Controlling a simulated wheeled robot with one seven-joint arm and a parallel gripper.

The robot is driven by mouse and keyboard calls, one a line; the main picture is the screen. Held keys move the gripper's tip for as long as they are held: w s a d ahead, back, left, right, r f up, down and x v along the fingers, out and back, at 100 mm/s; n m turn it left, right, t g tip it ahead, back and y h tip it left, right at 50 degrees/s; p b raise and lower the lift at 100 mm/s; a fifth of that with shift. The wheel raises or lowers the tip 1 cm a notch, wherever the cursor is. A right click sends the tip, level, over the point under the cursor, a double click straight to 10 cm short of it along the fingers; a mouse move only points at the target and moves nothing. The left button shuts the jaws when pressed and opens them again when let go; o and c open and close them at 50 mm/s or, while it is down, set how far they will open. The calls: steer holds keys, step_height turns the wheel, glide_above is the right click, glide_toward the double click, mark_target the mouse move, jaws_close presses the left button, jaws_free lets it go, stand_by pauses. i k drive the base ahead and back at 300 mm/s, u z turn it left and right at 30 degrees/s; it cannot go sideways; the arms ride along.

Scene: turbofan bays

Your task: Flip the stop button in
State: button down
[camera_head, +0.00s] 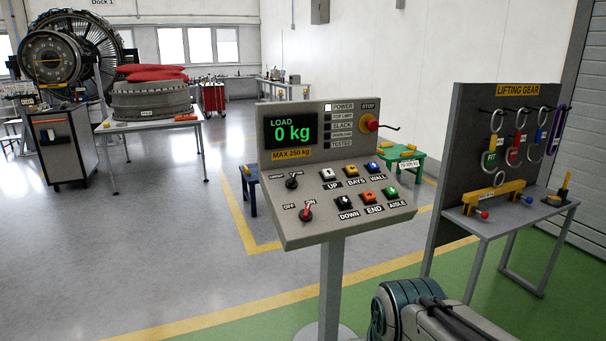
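The stop button (371,124) is a red knob on a yellow base, at the upper right of the grey control console (300,222), under a label reading STOP. It faces outward from the panel; I cannot tell whether it is pressed in or out. The console's screen (292,134) reads LOAD 0 kg. A red-handled switch (306,213) sits at the lower left between OFF and ON labels, and a black knob (292,182) is above it. Part of my arm shows at the bottom right, below the console. My gripper is not in view.
A thin dark hook-like piece shows just right of the stop button. Push buttons (368,196) fill the panel's lower right. A lifting gear rack (452,155) with a table (524,222) stands at right. A green table (405,166) is behind the console. Open floor lies left.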

mark_target(372, 125)
steer(key=z, duration=0.3)
steer(key=i, duration=2.2)
steer(key=z, duration=0.35)
